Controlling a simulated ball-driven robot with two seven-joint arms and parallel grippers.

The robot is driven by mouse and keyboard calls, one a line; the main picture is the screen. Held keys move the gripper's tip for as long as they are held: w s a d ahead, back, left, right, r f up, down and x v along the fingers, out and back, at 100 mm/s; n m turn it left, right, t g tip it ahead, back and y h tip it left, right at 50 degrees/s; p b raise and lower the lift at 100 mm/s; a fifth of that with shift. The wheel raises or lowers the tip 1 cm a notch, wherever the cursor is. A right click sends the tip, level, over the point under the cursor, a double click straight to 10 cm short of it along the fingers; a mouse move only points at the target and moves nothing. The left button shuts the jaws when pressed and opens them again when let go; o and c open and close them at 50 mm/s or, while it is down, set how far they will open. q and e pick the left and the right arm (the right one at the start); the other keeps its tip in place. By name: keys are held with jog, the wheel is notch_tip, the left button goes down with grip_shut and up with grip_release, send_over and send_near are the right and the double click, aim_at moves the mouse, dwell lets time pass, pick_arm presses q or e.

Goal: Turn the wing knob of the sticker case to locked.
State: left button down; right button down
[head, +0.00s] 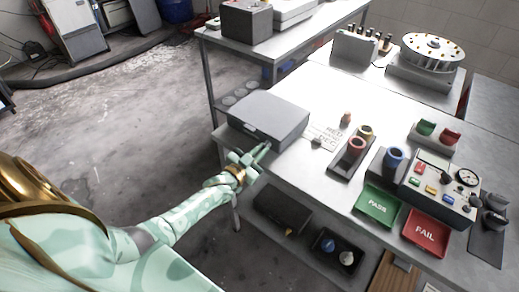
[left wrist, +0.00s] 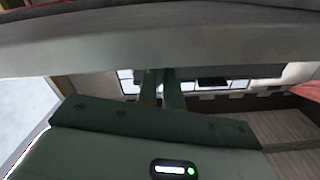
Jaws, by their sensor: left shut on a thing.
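The sticker case (head: 262,112) is a closed grey box on the near left corner of the white table. My left gripper (head: 265,147) is at the front face of the case, near its right front corner. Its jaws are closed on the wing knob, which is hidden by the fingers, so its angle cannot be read. In the left wrist view the two green fingers (left wrist: 161,75) are close together and reach to the grey underside or front of the case (left wrist: 160,45). My right gripper is not in view.
A printed card (head: 325,135) lies right of the case. Farther right are a ring stand (head: 350,158), a green PASS tray (head: 376,204), a red FAIL tray (head: 425,232) and a control box (head: 440,185). A lower shelf holds a dark bin (head: 283,212). Open floor lies to the left.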

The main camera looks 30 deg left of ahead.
pick_arm(q)
jog(key=shift+s+f+n+p, duration=0.1)
jog(key=shift+n+p, duration=0.25)
jog(key=shift+n, duration=1.25)
jog(key=c, duration=1.8)
grip_release()
jog(key=s+p, duration=0.1)
jog(key=s, duration=0.4)
jog(key=s+a+p, duration=0.1)
jog(key=s, duration=0.4)
jog(key=s+p, duration=0.1)
jog(key=s, duration=0.5)
jog(key=shift+s+a, duration=0.1)
jog(key=shift+a, duration=0.05)
